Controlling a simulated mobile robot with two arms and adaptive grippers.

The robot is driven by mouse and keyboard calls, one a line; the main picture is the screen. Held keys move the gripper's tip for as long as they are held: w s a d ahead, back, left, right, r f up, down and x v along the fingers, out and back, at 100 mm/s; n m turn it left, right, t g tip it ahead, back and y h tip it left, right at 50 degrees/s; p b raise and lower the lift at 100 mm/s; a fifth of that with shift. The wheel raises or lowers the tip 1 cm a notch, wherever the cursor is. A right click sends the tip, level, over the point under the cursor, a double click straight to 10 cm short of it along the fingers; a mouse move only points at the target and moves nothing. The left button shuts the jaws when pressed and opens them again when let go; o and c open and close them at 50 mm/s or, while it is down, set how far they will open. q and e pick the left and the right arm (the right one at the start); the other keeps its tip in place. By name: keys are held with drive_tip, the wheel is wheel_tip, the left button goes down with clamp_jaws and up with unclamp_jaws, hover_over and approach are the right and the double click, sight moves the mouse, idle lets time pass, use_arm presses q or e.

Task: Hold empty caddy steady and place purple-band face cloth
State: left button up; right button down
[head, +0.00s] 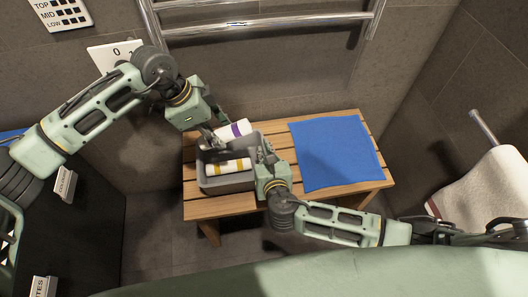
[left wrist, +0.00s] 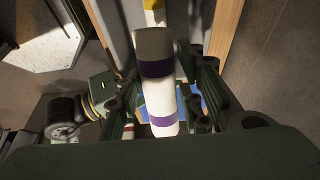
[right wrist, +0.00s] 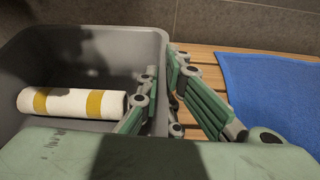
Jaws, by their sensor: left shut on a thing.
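A grey caddy (head: 228,188) stands on the slatted bench. It is not empty: a rolled white cloth with yellow bands (right wrist: 72,103) lies in it. My left gripper (left wrist: 168,108) is shut on a rolled white face cloth with purple bands (left wrist: 158,88). In the head view this purple-band cloth (head: 233,131) is at the caddy's back side, partly hidden by the gripper. My right gripper (right wrist: 162,85) has one finger inside and one outside the caddy's right wall, very close to it. Whether both fingers press on the wall is unclear.
A blue towel (head: 335,152) lies flat on the bench (head: 281,144), right of the caddy. A metal rail (head: 250,23) runs along the wall behind. A white towel (head: 485,195) hangs at the right. A dark cabinet (head: 75,230) is at the left.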

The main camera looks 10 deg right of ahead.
sight(202, 137)
use_arm(q)
drive_tip(key=shift+f, duration=5.1)
drive_tip(key=o, duration=1.1)
drive_tip(key=shift+f, duration=0.15)
drive_tip(key=v, duration=1.2)
use_arm(e)
drive_tip(key=c, duration=1.9)
unclamp_jaws()
drive_tip(key=shift+o, duration=0.2)
